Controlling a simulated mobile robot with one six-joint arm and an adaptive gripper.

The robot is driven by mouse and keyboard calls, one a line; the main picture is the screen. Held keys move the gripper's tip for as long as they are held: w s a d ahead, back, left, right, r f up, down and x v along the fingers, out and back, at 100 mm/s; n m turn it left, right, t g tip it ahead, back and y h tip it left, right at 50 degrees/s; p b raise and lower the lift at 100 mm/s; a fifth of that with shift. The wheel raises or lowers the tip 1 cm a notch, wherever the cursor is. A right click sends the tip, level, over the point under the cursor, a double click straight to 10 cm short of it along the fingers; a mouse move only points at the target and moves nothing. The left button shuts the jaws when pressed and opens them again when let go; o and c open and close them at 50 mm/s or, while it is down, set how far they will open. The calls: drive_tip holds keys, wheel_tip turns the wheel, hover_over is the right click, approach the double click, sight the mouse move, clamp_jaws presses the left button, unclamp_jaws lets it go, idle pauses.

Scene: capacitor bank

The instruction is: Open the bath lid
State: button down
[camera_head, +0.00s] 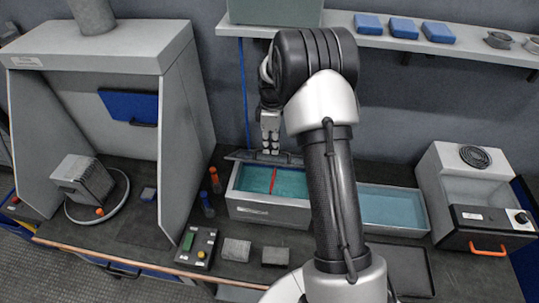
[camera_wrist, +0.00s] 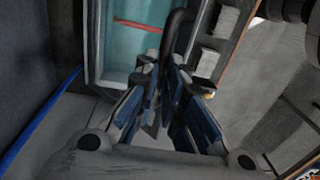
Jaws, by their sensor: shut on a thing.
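The bath (camera_head: 262,209) is a grey box with teal liquid and a red bar across it, left of my arm in the head view. Its liquid is uncovered there and in the wrist view. The lid (camera_head: 243,156) appears as a dark, thin panel along the bath's back edge, seen nearly edge-on. My gripper (camera_head: 270,148) points down at this back edge. In the wrist view my gripper (camera_wrist: 165,78) is shut on a dark curved bar, which looks like the lid handle (camera_wrist: 176,32). My fingers hide part of it, and my arm hides the bath's right end.
A second teal tank (camera_head: 395,208) stands right of my arm. A shelf (camera_head: 460,47) with blue boxes runs above the bench. A grey hood (camera_head: 185,130) stands at left, and a grey machine (camera_head: 470,190) at right. Small bottles (camera_head: 207,203) stand just left of the bath.

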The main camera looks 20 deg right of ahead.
drive_tip(key=w+d, duration=0.1)
drive_tip(key=w+d+r+p, duration=0.1)
drive_tip(key=w+d, duration=0.1)
drive_tip(key=w, duration=0.1)
drive_tip(key=shift+r+p, duration=0.35)
drive_tip(key=shift+p, duration=0.05)
drive_tip(key=shift+s+f, duration=0.1)
drive_tip(key=c, duration=2.1)
unclamp_jaws()
drive_tip(key=o, duration=0.4)
drive_tip(key=shift+w+d+f, duration=0.1)
drive_tip(key=shift+w+d, duration=0.1)
drive_tip(key=shift+w, duration=0.1)
drive_tip(key=shift+o, duration=0.2)
wheel_tip(320, 180, up, 13)
drive_tip(key=shift+w+f, duration=0.2)
drive_tip(key=shift+w, duration=0.2)
